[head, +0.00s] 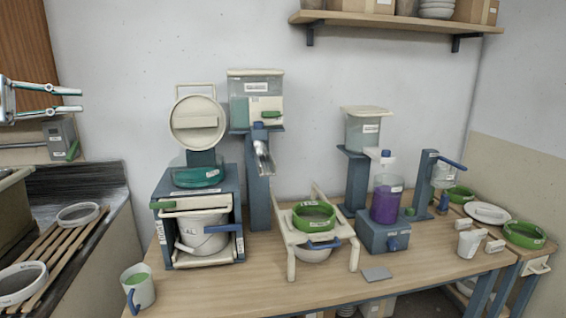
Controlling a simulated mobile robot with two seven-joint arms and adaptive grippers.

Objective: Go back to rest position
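My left gripper (80,100) comes in at the left edge of the head view. Its two fingers point right with a gap between their tips, and nothing is between them. It is in front of the wall, up and to the left of the work table (215,287), clear of the objects there. A white bucket (203,236) stands in the blue-framed machine on the table's left part. My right gripper is not in view.
A green sieve (313,216) rests on a cream stand over a bowl. A purple container (386,205) sits on a blue base. A mug (138,287) stands near the table's left edge. Bowls (78,214) lie on a slatted rack at left. A shelf (400,21) hangs above.

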